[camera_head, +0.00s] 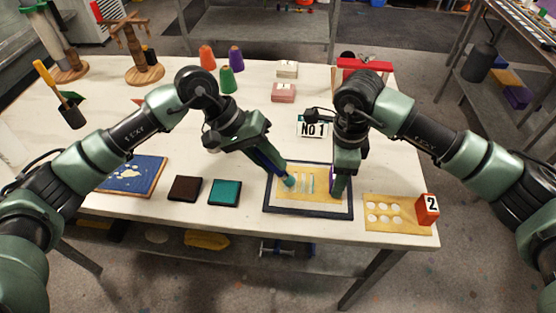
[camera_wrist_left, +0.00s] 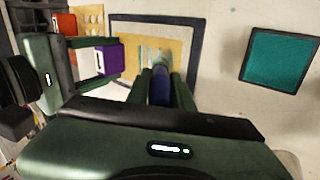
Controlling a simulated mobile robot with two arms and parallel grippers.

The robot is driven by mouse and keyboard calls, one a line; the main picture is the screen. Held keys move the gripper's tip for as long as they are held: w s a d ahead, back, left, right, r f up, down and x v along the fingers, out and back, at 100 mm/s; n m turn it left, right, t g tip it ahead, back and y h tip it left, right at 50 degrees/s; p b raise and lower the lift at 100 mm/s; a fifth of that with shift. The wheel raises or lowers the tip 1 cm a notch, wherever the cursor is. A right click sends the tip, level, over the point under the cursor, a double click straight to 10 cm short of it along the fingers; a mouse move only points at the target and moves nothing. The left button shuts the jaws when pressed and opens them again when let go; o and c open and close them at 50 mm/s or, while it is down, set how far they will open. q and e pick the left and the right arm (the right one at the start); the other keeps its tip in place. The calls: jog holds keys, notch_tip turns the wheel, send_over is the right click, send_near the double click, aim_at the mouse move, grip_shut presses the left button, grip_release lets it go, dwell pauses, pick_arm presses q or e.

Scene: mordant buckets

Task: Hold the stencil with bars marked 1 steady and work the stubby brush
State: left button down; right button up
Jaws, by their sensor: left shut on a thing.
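The yellow stencil with bars (camera_head: 318,196) lies on a sheet inside a dark blue frame (camera_head: 308,212); it also shows in the left wrist view (camera_wrist_left: 178,52). Some bar openings look teal. My left gripper (camera_head: 274,160) is shut on the stubby brush (camera_head: 290,182), whose blue handle leads down to a teal tip at the stencil's left bars. The brush shows between the fingers in the left wrist view (camera_wrist_left: 160,65). My right gripper (camera_head: 340,185) has its fingers around the stencil's purple block (camera_wrist_left: 109,60) at the right edge. The block's number is not readable.
A second yellow stencil with round holes (camera_head: 385,226) and a red block marked 2 (camera_head: 427,209) lies right. Teal (camera_head: 225,192) and dark brown (camera_head: 185,189) pads and a blue printed board (camera_head: 135,175) lie left. A "NO 1" card (camera_head: 312,127) stands behind.

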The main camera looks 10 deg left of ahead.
pick_arm(q)
jog(key=shift+a, duration=1.6)
jog(key=shift+w, duration=0.8)
jog(key=shift+d+f, duration=0.1)
jog(key=shift+d, duration=1.85)
jog(key=shift+d+r, duration=0.2)
jog(key=shift+d, duration=2.75)
jog(key=shift+a+f, duration=0.1)
jog(key=shift+a, duration=4.8)
notch_tip(320, 180, up, 6)
